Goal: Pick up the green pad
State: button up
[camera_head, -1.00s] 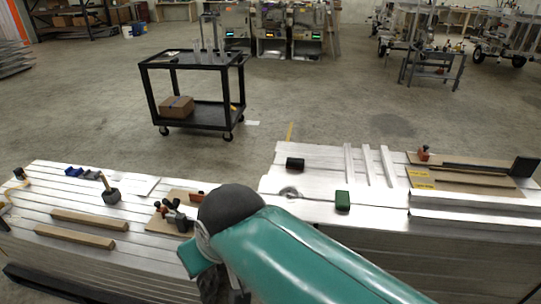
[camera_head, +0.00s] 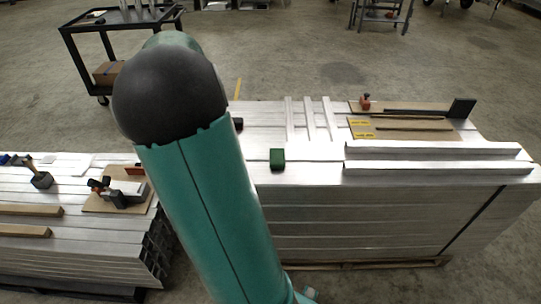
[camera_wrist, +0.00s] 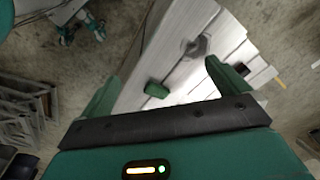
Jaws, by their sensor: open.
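The green pad (camera_head: 277,159) is a small dark-green block near the front left edge of the right aluminium stack (camera_head: 310,175). It also shows in the wrist view (camera_wrist: 156,90), lying between my two fingers in the picture and some way beyond them. My gripper (camera_wrist: 163,72) is open and empty, its two green fingers wide apart over the stack. Nothing touches the pad. In the head view my raised arm hides the gripper.
Aluminium bars (camera_head: 309,118) and a brown board (camera_head: 400,127) lie to the right. A lower stack (camera_head: 85,230) with tools and wooden bars stands left. A black cart (camera_head: 95,45) stands behind.

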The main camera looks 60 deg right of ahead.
aim_at(277, 156)
jog(key=s+d+f+m+g, duration=0.2)
jog(key=s+d+f+m, duration=0.25)
jog(key=d, duration=0.45)
jog(key=s+d+f+m+g, duration=0.25)
jog(key=d+f+m, duration=0.3)
jog(key=d, duration=0.45)
jog(key=shift+n+t+h, duration=0.25)
jog(key=shift+n+h, duration=0.15)
jog(key=shift+n, duration=0.1)
jog(key=x, duration=1.4)
jog(key=shift+s+d, duration=0.1)
jog(key=shift+s, duration=0.05)
jog(key=c, duration=0.7)
